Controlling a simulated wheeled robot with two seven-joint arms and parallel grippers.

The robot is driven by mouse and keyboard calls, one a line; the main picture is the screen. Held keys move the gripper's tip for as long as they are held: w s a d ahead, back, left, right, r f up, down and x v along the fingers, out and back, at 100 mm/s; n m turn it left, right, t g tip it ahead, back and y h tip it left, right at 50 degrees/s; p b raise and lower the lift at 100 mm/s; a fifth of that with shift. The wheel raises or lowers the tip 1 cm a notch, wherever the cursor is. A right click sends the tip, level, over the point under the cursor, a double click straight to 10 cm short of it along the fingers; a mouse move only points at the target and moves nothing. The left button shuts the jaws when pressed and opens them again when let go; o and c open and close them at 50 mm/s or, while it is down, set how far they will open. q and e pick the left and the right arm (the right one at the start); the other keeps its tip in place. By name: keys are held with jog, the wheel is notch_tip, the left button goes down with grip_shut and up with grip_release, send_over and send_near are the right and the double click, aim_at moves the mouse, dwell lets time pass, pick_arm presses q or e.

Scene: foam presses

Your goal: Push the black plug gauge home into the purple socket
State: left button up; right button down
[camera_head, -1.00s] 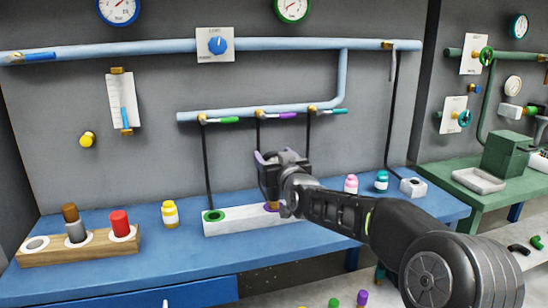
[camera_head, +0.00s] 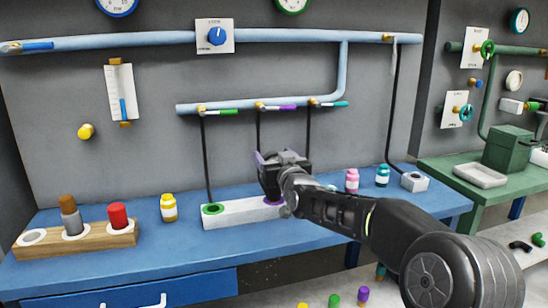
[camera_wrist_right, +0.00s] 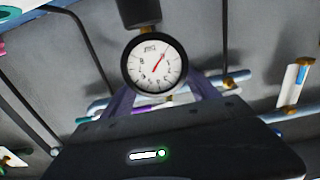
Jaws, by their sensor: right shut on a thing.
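The white block (camera_head: 238,212) lies on the blue bench with a green-ringed socket (camera_head: 213,209) at its left and the purple socket (camera_head: 274,201) at its right. My right gripper (camera_head: 271,180) is directly above the purple socket and covers part of its ring. The black plug gauge is hidden by the gripper in the head view. In the wrist view its black-rimmed dial (camera_wrist_right: 155,63) sits between the purple fingers of my right gripper (camera_wrist_right: 158,84), which is shut on it. Its lower end and exact depth are hidden. My left gripper is not in view.
A wooden rack (camera_head: 85,240) with a red and a grey-brown plug stands at the left. A yellow bottle (camera_head: 168,208), a pink bottle (camera_head: 352,181) and a teal bottle (camera_head: 382,175) stand nearby. Black hoses (camera_head: 207,160) hang behind the block.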

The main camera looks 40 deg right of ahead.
jog(key=shift+c, duration=0.7)
grip_release()
jog(key=shift+f, duration=0.1)
jog(key=shift+s+a, duration=0.1)
jog(key=shift+s, duration=0.2)
jog(key=b+v, duration=0.1)
jog(key=v, duration=0.6)
jog(key=shift+s, duration=0.1)
